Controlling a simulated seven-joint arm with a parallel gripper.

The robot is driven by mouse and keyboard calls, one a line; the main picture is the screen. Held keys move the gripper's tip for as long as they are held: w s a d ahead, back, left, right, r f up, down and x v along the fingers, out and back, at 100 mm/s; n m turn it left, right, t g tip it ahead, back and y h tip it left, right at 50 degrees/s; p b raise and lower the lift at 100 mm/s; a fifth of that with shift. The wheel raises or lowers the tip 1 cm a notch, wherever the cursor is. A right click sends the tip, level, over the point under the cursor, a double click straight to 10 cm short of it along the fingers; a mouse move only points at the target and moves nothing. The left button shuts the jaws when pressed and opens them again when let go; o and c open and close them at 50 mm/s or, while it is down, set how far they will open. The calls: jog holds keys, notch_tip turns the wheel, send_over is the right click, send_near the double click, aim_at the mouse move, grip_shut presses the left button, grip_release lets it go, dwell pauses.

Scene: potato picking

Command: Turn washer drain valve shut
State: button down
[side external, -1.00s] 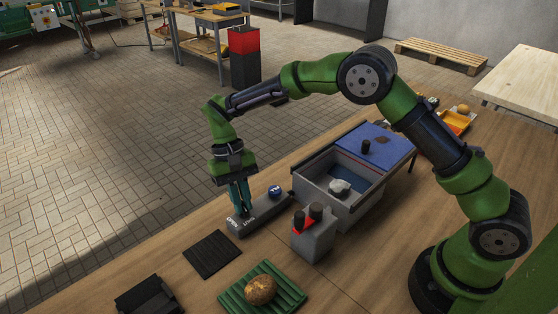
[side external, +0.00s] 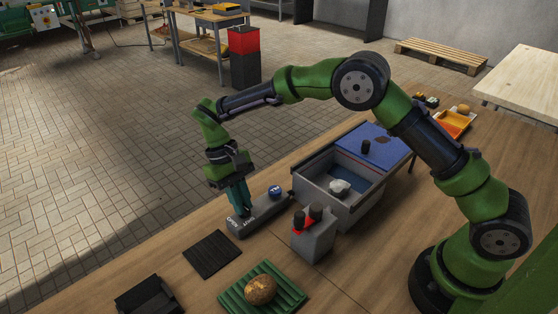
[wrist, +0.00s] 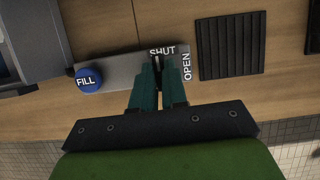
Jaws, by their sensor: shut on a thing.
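The grey valve panel (side external: 263,217) lies on the bench, with OPEN and SHUT lettering at its near left end and a round blue FILL button (side external: 275,191) at its other end. The wrist view also shows the panel (wrist: 119,72) and the blue button (wrist: 88,79). My gripper (side external: 245,211) reaches down at a tilt to the lettered end. In the wrist view my gripper (wrist: 158,68) is shut on the dark drain valve handle (wrist: 156,62), which lies just below the SHUT word. OPEN is to the right of the fingers. The fingers hide most of the handle.
A grey wash basin (side external: 322,193) with a blue lid stands behind the panel. A grey box with dark knobs (side external: 313,238) stands right of it. A black ribbed mat (side external: 212,254) and a potato (side external: 261,289) on a green ribbed tray (side external: 231,297) lie in front.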

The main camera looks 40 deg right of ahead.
jog(key=c, duration=1.2)
grip_release()
jog(key=shift+o, duration=0.2)
jog(key=shift+r, duration=0.1)
jog(key=v, duration=1.2)
jog(key=shift+w, duration=0.15)
jog(key=s+d+r+m+t, duration=0.1)
jog(key=s+d+t, duration=0.3)
jog(key=s, duration=0.4)
jog(key=s+d+r+m+t+y, duration=0.1)
jog(key=s+d+r+t, duration=0.2)
jog(key=s+d, duration=0.3)
jog(key=s+d+r+m+t+y, duration=0.1)
jog(key=s+d+r+t, duration=0.3)
jog(key=s, duration=0.6)
jog(key=shift+s+d+m+t, duration=0.3)
jog(key=shift+s+d+m, duration=0.1)
jog(key=shift+m, duration=0.2)
